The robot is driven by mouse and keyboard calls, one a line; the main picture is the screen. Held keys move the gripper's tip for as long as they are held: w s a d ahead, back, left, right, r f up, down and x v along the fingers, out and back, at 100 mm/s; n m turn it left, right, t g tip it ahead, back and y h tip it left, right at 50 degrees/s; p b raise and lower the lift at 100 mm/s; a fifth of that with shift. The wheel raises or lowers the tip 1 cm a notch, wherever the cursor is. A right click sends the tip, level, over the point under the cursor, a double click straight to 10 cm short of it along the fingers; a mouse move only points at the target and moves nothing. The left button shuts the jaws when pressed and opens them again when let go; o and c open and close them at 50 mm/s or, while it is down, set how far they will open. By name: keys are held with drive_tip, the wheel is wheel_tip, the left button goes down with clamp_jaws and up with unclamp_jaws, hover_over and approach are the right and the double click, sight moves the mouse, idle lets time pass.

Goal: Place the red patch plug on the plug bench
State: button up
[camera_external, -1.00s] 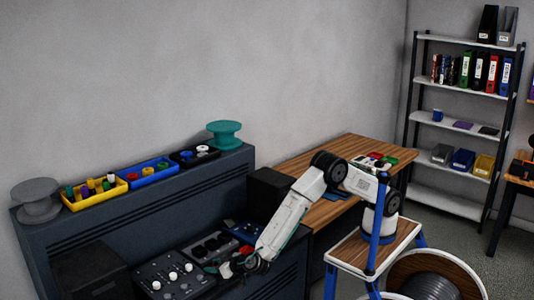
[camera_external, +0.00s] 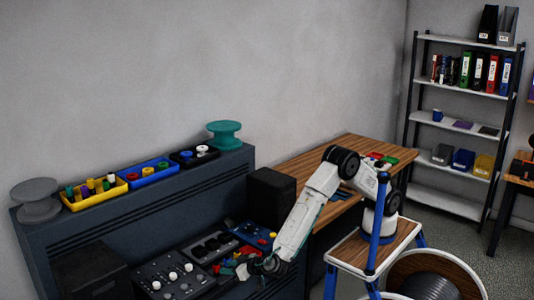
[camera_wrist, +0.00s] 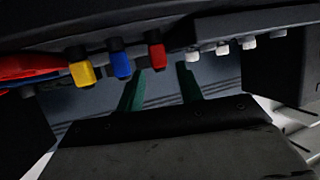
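In the wrist view, a red plug (camera_wrist: 157,55) hangs from a dark edge, beside a blue plug (camera_wrist: 122,65) and a yellow plug (camera_wrist: 83,72). My gripper (camera_wrist: 160,85) shows as two green fingers set apart, with a gap between them. The red plug appears at the far end of this gap; contact cannot be seen. In the external view, my gripper (camera_external: 238,268) is low over the dark console (camera_external: 170,275), and the red plug cannot be picked out with certainty. The wooden bench (camera_external: 340,150) has small red and green pieces on it; I cannot tell whether it is the plug bench.
White knobs (camera_wrist: 222,47) stand right of the red plug in the wrist view; a red shape (camera_wrist: 28,66) lies at far left. A blue panel (camera_external: 252,236) and a black box (camera_external: 271,198) are near my arm. A yellow tray (camera_external: 95,192) sits on the upper ledge.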

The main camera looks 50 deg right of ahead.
sight(217, 263)
drive_tip(key=shift+w+d+n+g+h, duration=0.2)
drive_tip(key=shift+d+n+g+h, duration=0.1)
drive_tip(key=shift+g, duration=0.3)
drive_tip(key=shift+d+n+g, duration=0.15)
drive_tip(key=shift+n+g, duration=0.25)
drive_tip(key=shift+g, duration=0.1)
drive_tip(key=shift+s+d+n+g, duration=0.1)
drive_tip(key=shift+n+g, duration=0.2)
drive_tip(key=shift+g, duration=0.3)
drive_tip(key=shift+r+n+g, duration=0.25)
drive_tip(key=shift+n+g, duration=0.15)
drive_tip(key=shift+g, duration=0.3)
drive_tip(key=w+r+n+g, duration=0.1)
drive_tip(key=w+a+r+n+g, duration=0.1)
drive_tip(key=w+g, duration=0.1)
drive_tip(key=shift+r+g, duration=0.3)
drive_tip(key=shift+r, duration=0.1)
drive_tip(key=shift+w+a+r+n+g, duration=0.15)
drive_tip(key=shift+w+r+n+g, duration=0.35)
drive_tip(key=shift+w+g, duration=0.15)
drive_tip(key=x, duration=0.8)
clamp_jaws()
